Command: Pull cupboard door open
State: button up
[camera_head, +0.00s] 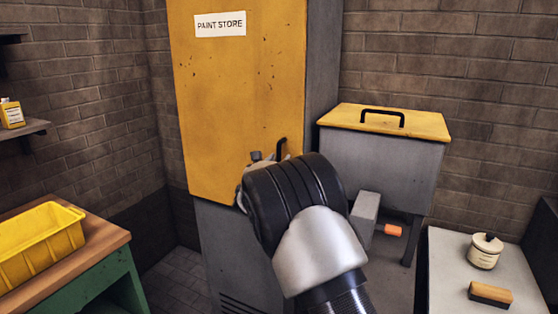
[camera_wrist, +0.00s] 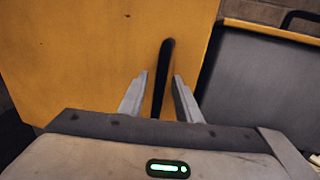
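The yellow cupboard door (camera_head: 235,95) carries a "PAINT STORE" sign (camera_head: 220,24) and looks shut against the grey cupboard body (camera_head: 322,60). Its black upright bar handle (camera_head: 281,147) is near the lower right edge of the door. In the wrist view, the handle (camera_wrist: 164,65) stands between the two fingers of my gripper (camera_wrist: 162,76), with the yellow door (camera_wrist: 80,60) behind. The fingers are apart, with a gap visible on both sides of the handle. In the head view my arm hides most of the gripper and the handle's lower part.
A grey bin with a yellow lid (camera_head: 355,118) stands right of the cupboard. A bench with a yellow tray (camera_head: 40,240) is at left. At right, a pale table (camera_head: 445,265) holds a white jar (camera_head: 485,250) and a brush (camera_head: 490,293).

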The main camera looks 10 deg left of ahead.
jog(key=shift+w, duration=0.25)
grip_shut()
jog(key=shift+s, duration=0.15)
